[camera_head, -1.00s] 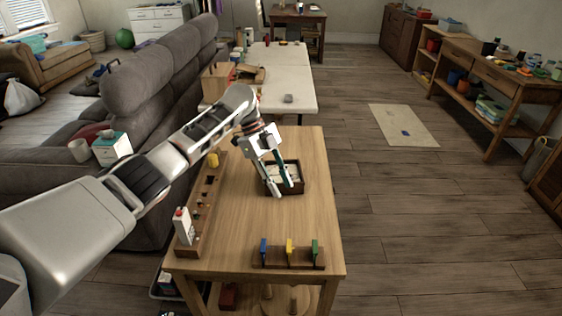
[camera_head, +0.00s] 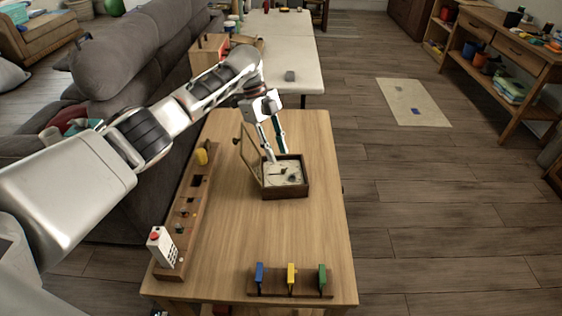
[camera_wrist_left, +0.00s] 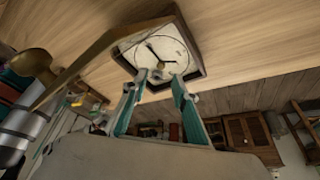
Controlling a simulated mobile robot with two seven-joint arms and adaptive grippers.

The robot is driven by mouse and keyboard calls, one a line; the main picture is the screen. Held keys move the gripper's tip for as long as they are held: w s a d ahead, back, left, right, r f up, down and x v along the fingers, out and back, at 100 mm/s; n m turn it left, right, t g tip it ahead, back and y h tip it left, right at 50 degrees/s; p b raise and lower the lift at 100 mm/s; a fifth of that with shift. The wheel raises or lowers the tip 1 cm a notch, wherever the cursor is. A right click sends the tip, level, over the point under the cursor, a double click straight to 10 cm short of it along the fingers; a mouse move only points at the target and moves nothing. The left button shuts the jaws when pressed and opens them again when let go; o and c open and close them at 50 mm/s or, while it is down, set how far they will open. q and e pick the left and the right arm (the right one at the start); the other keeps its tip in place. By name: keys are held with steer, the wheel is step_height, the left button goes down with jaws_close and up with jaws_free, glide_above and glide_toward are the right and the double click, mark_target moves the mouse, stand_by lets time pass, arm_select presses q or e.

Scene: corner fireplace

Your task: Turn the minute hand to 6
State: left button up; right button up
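A dark wooden box (camera_head: 286,194) with a pale clock face (camera_head: 296,175) inside stands on the wooden table, its lid (camera_head: 250,158) standing open on the left side. In the left wrist view the round face (camera_wrist_left: 172,46) shows two dark hands; which is the minute hand I cannot tell. My left gripper (camera_head: 277,157) is at the far edge of the box, fingers pointing down toward the face. In the wrist view the two teal fingers (camera_wrist_left: 160,88) are spread apart with nothing between them. Whether a fingertip touches the face is unclear. My right gripper is not in view.
A rack (camera_head: 290,286) with blue, yellow and green pieces sits at the front. The tabletop between them is clear.

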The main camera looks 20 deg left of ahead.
mark_target(283, 170)
arm_select(q)
steer(key=x, duration=0.5)
steer(key=shift+w+f+b, duration=0.1)
steer(key=shift+b, duration=0.25)
jaws_close()
